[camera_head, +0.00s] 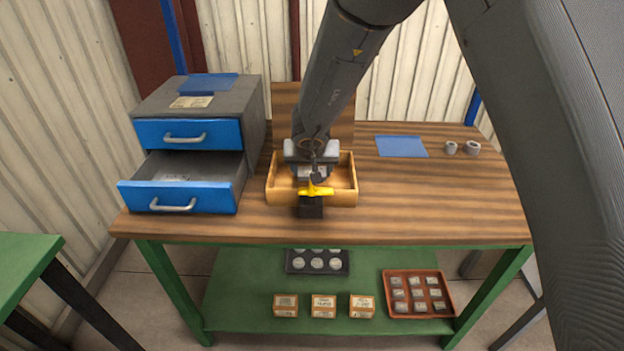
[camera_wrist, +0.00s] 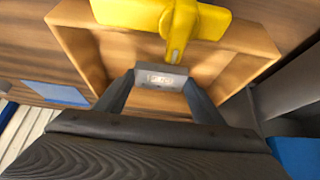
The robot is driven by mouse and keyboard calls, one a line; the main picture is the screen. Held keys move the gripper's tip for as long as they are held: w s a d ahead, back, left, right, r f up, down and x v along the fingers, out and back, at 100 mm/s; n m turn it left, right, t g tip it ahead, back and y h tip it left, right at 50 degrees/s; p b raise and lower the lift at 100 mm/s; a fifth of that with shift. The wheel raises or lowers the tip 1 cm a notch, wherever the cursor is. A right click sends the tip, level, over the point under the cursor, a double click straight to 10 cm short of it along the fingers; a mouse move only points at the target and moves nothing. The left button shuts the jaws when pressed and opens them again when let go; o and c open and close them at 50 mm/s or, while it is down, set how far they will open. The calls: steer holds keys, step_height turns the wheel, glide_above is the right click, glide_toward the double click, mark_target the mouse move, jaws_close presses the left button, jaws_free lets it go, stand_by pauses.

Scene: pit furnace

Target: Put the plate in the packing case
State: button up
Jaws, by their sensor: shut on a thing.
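My gripper (camera_head: 312,172) is over the packing case (camera_head: 347,197), an open, shallow wooden tray-like box on the table. In the wrist view its fingers are shut on the plate (camera_wrist: 162,77), a small grey metal piece with stamped marks. The plate is held above the floor of the case, between its walls (camera_wrist: 75,45) as seen from the wrist. A gap below the plate cannot be judged exactly. In the head view the gripper hides most of the plate.
A yellow-topped tool (camera_head: 316,191) with a black block (camera_head: 311,209) stands at the case's front wall. The lower blue drawer (camera_head: 178,197) is pulled out at left. A blue sheet (camera_head: 401,146) and two grey rings (camera_head: 461,147) lie right. The table's right front is clear.

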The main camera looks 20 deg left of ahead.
steer(key=shift+f+b, duration=0.4)
steer(key=shift+f, duration=0.6)
steer(key=shift+f, duration=0.15)
steer(key=o, duration=1.2)
steer(key=shift+o, duration=0.2)
steer(key=shift+r, duration=0.2)
steer(key=p+v, duration=0.4)
steer(key=v, duration=0.8)
